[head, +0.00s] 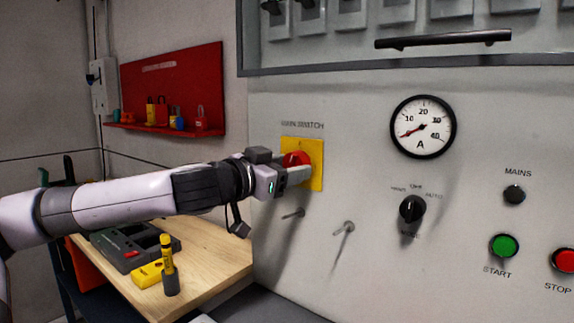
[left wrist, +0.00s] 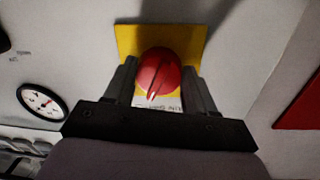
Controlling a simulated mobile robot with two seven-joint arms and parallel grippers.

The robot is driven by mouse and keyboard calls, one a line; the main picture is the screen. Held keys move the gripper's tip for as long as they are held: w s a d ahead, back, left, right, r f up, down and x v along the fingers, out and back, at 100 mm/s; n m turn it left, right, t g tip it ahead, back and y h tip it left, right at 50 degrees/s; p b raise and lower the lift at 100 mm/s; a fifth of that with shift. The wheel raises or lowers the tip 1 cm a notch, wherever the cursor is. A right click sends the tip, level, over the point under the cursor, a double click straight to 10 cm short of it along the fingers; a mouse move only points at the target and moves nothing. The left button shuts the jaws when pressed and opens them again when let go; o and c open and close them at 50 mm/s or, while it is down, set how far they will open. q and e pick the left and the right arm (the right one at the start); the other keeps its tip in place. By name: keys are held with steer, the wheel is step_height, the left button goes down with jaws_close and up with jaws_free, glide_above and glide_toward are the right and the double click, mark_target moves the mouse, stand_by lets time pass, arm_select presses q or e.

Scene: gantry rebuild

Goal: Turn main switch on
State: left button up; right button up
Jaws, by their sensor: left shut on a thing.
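The main switch is a red rotary knob (head: 296,159) on a yellow square plate (head: 316,165), set in the pale panel under a "MAIN SWITCH" label. My left gripper (head: 300,173) reaches it from the left and hides part of the knob and plate. In the left wrist view the red knob (left wrist: 158,75) sits between the two fingers of my left gripper (left wrist: 160,82), with the yellow plate (left wrist: 128,40) behind it. The fingers are shut on the knob. A pale mark shows on the knob's face. My right gripper is not in view.
The panel also carries an ammeter (head: 423,126), a black selector (head: 411,209), a green start button (head: 504,246) and a red stop button (head: 565,260). Two metal pegs (head: 346,227) stick out below the switch. A wooden bench (head: 215,255) with tools stands at left.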

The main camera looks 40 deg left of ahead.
arm_select(q)
steer(key=m+p, duration=0.1)
steer(key=m, duration=0.3)
steer(key=shift+r+p, duration=0.2)
steer(key=shift+p, duration=0.2)
steer(key=m+p, duration=0.1)
steer(key=m, duration=0.2)
steer(key=shift+m+y+p, duration=0.3)
steer(key=shift+m, duration=0.1)
steer(key=shift+m+p, duration=0.45)
steer(key=shift+m, duration=0.75)
steer(key=shift+m+y, duration=0.3)
steer(key=shift+m, duration=1.1)
steer(key=o, duration=1)
steer(key=shift+o, duration=0.2)
